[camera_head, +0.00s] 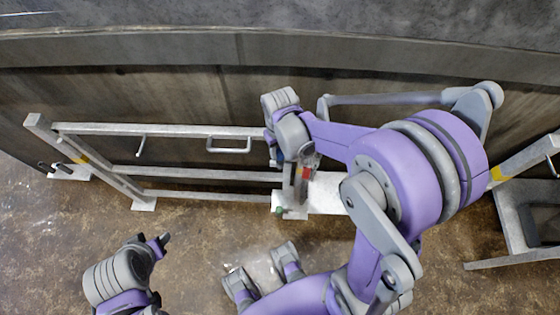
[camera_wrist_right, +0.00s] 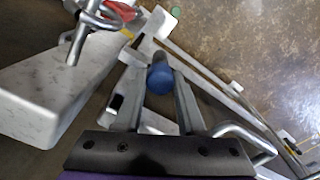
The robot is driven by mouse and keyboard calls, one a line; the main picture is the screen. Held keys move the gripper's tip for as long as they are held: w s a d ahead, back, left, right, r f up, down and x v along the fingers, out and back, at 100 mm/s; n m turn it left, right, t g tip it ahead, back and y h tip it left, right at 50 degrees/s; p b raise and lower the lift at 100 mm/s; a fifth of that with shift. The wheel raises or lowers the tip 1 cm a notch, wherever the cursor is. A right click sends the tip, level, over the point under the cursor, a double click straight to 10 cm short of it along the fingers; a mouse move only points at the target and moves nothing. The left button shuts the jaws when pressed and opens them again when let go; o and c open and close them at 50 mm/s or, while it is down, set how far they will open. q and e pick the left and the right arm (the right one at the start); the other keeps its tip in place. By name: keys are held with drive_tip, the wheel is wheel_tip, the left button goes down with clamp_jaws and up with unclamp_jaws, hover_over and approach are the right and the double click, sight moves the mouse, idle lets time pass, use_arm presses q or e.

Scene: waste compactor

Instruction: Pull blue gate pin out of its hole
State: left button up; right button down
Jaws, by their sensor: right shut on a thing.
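The blue gate pin (camera_wrist_right: 160,78) shows in the right wrist view as a round blue head with a short dark stem, between the two fingers of my right gripper (camera_wrist_right: 158,72). The fingers are shut on it. Whether its lower end sits in the hole cannot be seen. In the head view my right gripper (camera_head: 292,165) is at the right end of the grey gate (camera_head: 200,173), by its post, and my wrist hides most of the pin. My left gripper (camera_head: 160,243) is at the lower left, away from the gate; its jaw opening is unclear.
A red part (camera_wrist_right: 120,10) on a metal fitting and a pale box beam (camera_wrist_right: 50,95) lie close to my right gripper. A bent handle (camera_head: 230,147) stands on the gate. A dark wall (camera_head: 150,90) runs behind. The brown floor in front of the gate is mostly clear.

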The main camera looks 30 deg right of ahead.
drive_tip(key=shift+r+p, duration=3.1)
drive_tip(key=shift+r, duration=1.75)
use_arm(q)
wheel_tip(320, 180, up, 7)
drive_tip(key=w, duration=0.1)
drive_tip(key=shift+w+r, duration=0.2)
drive_tip(key=shift+w, duration=0.2)
drive_tip(key=shift+w+r+t+p, duration=0.1)
drive_tip(key=shift+r+t+p, duration=0.2)
drive_tip(key=shift+r, duration=0.15)
use_arm(e)
drive_tip(key=s+a, duration=0.6)
drive_tip(key=s, duration=0.4)
drive_tip(key=shift+s+a, duration=0.15)
drive_tip(key=shift+f, duration=0.1)
